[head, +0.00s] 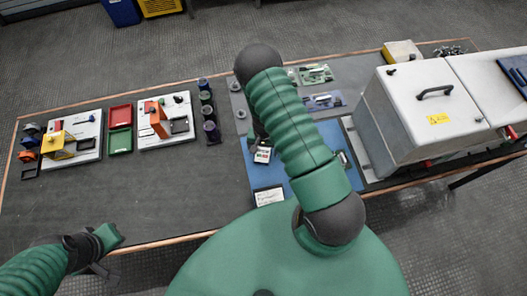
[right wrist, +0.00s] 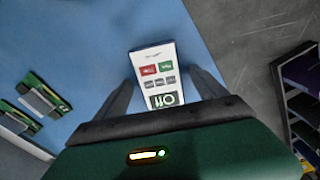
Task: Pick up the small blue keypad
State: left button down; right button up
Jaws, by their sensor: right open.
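A small flat device with a white face (right wrist: 155,72), red and green buttons, a row of grey keys and a dark green panel lies on the blue mat (right wrist: 85,60). Its face looks white, and I see no blue on it. It also shows in the head view (head: 262,155), partly hidden by my right arm. My right gripper (right wrist: 161,82) is open, with one finger on each side of the device; I cannot tell whether they touch it. My left gripper (head: 98,262) is at the lower left, away from the device, its jaws unclear.
A white card (head: 268,196) lies at the mat's front edge. Green circuit boards (head: 323,101) lie behind the mat. A large grey box (head: 425,115) stands to the right. Dark cups (head: 208,112) and two white panels (head: 165,118) are to the left. The table's front left is clear.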

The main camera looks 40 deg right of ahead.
jog(key=shift+a+f, duration=0.1)
jog(key=c, duration=0.4)
jog(key=shift+d, duration=0.2)
jog(key=c, duration=1)
jog(key=shift+c, duration=0.6)
jog(key=shift+a, duration=0.1)
